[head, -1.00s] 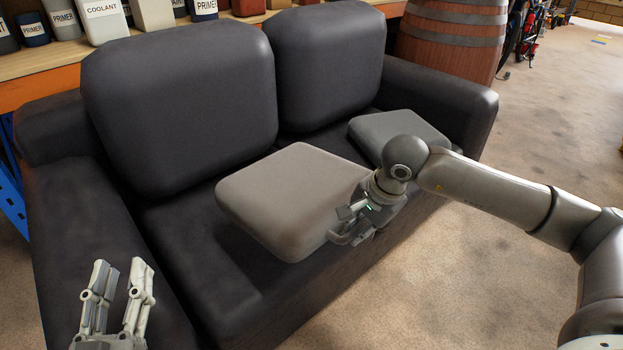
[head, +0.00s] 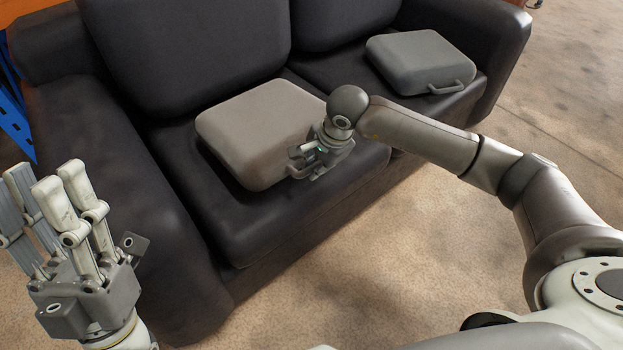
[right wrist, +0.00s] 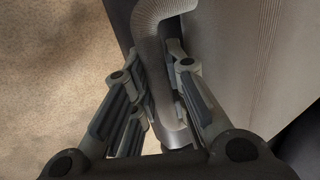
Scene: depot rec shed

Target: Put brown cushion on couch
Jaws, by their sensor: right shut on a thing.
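The brown cushion (head: 255,125), a taupe block with rounded edges, lies roughly flat on or just above the left seat of the dark couch (head: 235,225). My right gripper (head: 303,166) is at its front right edge. In the right wrist view the right gripper's fingers (right wrist: 160,105) are closed around the cushion's curved handle (right wrist: 153,60), with the ribbed cushion side to the right. Whether the underside fully touches the seat is hard to tell. My left gripper (head: 55,190) is open and empty, in front of the couch's left armrest.
A grey cushion (head: 420,60) with a front handle sits on the couch's right seat. The back cushions (head: 185,50) stand behind the seats. Orange and blue shelving (head: 15,130) is at the left edge. The floor (head: 400,280) before the couch is clear.

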